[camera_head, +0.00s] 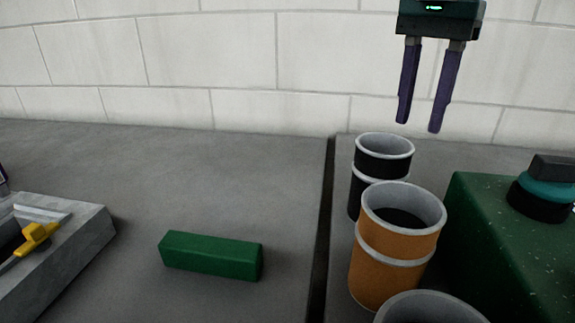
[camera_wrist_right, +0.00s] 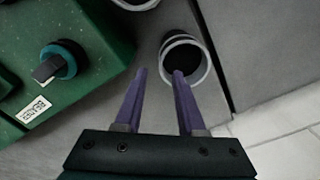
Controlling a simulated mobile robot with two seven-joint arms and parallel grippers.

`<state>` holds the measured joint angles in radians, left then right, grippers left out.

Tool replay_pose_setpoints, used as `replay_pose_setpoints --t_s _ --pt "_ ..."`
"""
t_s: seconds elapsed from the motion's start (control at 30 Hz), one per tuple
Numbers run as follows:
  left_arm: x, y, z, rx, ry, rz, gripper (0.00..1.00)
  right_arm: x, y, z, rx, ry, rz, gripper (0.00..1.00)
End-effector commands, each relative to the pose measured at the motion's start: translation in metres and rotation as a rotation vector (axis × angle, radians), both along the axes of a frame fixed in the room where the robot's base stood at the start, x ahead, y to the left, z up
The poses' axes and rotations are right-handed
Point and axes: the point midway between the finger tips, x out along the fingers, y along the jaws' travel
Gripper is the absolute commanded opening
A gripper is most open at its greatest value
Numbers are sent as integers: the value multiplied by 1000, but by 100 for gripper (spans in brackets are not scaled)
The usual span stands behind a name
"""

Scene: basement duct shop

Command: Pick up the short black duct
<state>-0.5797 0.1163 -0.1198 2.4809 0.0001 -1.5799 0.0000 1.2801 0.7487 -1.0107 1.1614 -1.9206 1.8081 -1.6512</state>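The short black duct (camera_head: 381,160) stands upright behind an orange duct (camera_head: 393,275) in the head view. It has a pale rim and a pale band, and its lower part is partly hidden by the orange duct. My right gripper (camera_head: 419,128) is open and empty, above and a little behind the black duct. In the right wrist view, the two purple fingers (camera_wrist_right: 160,74) are apart, and the black duct's pale rim (camera_wrist_right: 206,70) shows beyond the right-hand finger. A small dark part at the left edge of the head view may be my left gripper; its fingers are not clear.
A green box (camera_head: 500,250) with a teal and black knob (camera_head: 545,190) stands right of the ducts. Another pale-rimmed duct (camera_head: 430,308) is at the front. A green block (camera_head: 211,255) and a grey tray (camera_head: 85,240) with a yellow-handled tool (camera_head: 36,238) lie left of the dark gap (camera_head: 322,220).

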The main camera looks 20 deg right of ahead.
Motion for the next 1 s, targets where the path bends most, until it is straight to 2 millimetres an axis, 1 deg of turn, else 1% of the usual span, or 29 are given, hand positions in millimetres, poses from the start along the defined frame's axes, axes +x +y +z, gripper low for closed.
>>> replay_pose_setpoints --t_s 0.03,0.27,0.4,0.5,0.6,0.77,0.8,1.0 --pt "-1 -1 1 -2 2 0 50 -1 0 -7 2 4 0 39" --pt "-1 -1 5 -4 4 1 50 0 1 -29 3 2 1 39" --pt "-1 -1 9 -3 3 1 50 1 1 -53 5 4 0 39" --pt "-1 -1 9 -2 3 0 50 2 1 -65 5 1 1 39" --pt "-1 0 9 1 3 -2 50 2 1 -70 5 -1 0 39" --pt "-1 1 9 5 3 -5 50 2 1 -71 5 -1 0 39" --pt "-1 1 9 6 3 -4 50 2 1 -71 5 -2 0 38" --pt "-1 2 9 9 2 -6 50 2 1 -71 5 -2 0 15"
